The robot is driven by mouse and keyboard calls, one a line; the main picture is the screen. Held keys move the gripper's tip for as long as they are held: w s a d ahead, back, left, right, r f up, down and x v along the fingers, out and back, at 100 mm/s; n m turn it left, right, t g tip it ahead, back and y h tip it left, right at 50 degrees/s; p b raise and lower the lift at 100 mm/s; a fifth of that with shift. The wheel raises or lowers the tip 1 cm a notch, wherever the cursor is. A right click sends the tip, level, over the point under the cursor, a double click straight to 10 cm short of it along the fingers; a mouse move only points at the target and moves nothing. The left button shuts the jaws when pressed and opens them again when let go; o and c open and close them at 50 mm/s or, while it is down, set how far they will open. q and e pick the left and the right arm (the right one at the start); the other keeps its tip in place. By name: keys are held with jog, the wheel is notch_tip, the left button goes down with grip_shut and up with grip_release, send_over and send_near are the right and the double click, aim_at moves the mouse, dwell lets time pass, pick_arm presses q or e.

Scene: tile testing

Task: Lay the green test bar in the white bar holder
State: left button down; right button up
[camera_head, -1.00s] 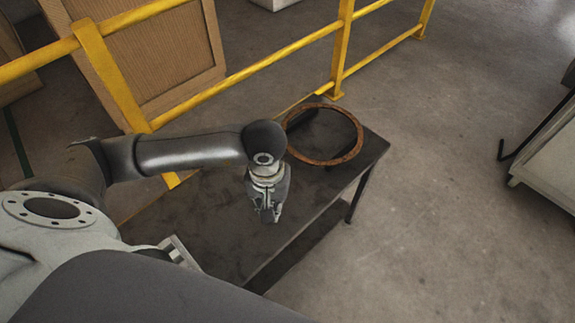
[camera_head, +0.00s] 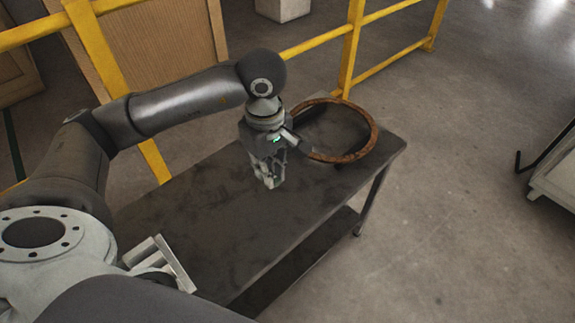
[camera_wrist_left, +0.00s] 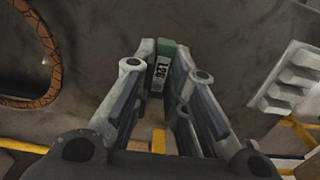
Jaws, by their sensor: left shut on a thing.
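My left gripper (camera_head: 270,180) is above the dark table and shut on the green test bar. In the left wrist view the bar (camera_wrist_left: 167,48) stands between the fingers (camera_wrist_left: 160,90), with a green end and a pale label with dark characters. Its lower part is hidden by the fingers. The white bar holder (camera_wrist_left: 292,78), with several slots, is at the right of the wrist view, apart from the bar. In the head view the holder (camera_head: 160,258) is at the table's near left, partly hidden by my body.
A rusty brown ring (camera_head: 372,137) lies on the far end of the dark table (camera_head: 200,220); it also shows in the wrist view (camera_wrist_left: 52,55). A yellow railing (camera_head: 300,47) runs behind the table. The middle of the tabletop is clear.

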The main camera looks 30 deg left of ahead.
pick_arm(q)
jog(key=w+a+f, duration=0.1)
jog(key=w+f, duration=0.1)
jog(key=w, duration=0.1)
jog(key=w+a+f, duration=0.1)
jog(key=w+f, duration=0.2)
jog(key=w, duration=0.1)
jog(key=w+a+f+b, duration=0.1)
jog(key=w+f, duration=0.2)
jog(key=w, duration=0.1)
jog(key=shift+w+a+f, duration=0.25)
jog(key=shift+a, duration=0.1)
jog(key=shift+w+a+f, duration=0.15)
jog(key=shift+w+f, duration=0.3)
jog(key=shift+f, duration=0.1)
notch_tip(320, 180, down, 2)
jog(key=shift+f, duration=0.5)
pick_arm(e)
jog(key=r, duration=0.1)
jog(key=w+r, duration=0.1)
jog(key=r, duration=0.1)
jog(key=w+r, duration=0.1)
jog(key=shift+w+a+r, duration=0.1)
jog(key=shift+a+r, duration=0.1)
jog(key=shift+r, duration=0.15)
pick_arm(q)
jog(key=shift+f+b, duration=0.1)
jog(key=shift+b, duration=0.2)
